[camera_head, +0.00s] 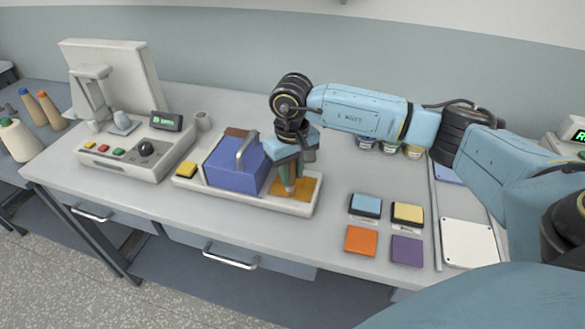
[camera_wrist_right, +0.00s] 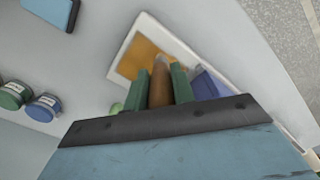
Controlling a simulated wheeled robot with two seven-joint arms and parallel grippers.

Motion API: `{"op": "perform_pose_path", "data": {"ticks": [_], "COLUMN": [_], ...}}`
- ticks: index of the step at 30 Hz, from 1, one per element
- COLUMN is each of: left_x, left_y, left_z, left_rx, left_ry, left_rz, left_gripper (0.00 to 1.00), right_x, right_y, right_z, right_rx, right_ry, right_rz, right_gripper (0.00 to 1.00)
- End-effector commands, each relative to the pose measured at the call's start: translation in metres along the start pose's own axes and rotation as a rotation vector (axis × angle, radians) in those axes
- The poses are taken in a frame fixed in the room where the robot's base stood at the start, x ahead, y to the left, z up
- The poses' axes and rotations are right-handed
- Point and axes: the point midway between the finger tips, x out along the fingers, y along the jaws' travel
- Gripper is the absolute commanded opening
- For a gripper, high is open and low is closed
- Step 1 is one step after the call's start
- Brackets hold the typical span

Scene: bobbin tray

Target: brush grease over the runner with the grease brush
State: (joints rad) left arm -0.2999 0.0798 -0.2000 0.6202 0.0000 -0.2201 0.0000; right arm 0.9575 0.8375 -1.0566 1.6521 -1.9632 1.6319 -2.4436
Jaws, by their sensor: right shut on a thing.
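My right gripper (camera_head: 290,188) is shut on the grease brush, whose brown handle (camera_wrist_right: 160,85) stands between the green fingers in the right wrist view. The brush's bristles cannot be made out. The gripper points down over the orange patch (camera_head: 309,186) at the right end of a white base (camera_head: 294,209); this patch looks like the runner. It also shows in the right wrist view (camera_wrist_right: 133,58). Whether the brush touches it I cannot tell. A blue block (camera_head: 233,172) with a grey handle sits on the base just left of the gripper. My left gripper is not in view.
Coloured pads, including an orange one (camera_head: 360,241), lie at right front. Several jars (camera_head: 390,145) stand behind my right arm. Bare table lies before the base.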

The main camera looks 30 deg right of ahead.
Motion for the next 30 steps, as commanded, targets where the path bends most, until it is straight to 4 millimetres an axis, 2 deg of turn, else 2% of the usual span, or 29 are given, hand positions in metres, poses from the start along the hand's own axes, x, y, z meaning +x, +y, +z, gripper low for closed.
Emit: {"op": "perform_pose_path", "data": {"ticks": [7, 18, 27, 30], "left_x": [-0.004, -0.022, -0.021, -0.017], "left_y": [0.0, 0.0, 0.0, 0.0], "left_z": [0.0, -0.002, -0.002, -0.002], "left_rx": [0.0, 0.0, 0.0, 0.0], "left_ry": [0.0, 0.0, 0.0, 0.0], "left_rz": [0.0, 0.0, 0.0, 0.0], "left_gripper": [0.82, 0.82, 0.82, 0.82], "right_x": [-0.008, -0.044, -0.046, -0.045], "right_y": [0.001, 0.001, 0.0, -0.009], "right_z": [-0.001, -0.001, -0.001, 0.002], "right_rx": [0.0, 0.0, 0.0, -0.003], "right_ry": [0.002, 0.003, 0.001, 0.002], "right_rz": [0.001, 0.0, 0.0, -0.002], "right_gripper": [0.03, 0.03, 0.03, 0.03]}}
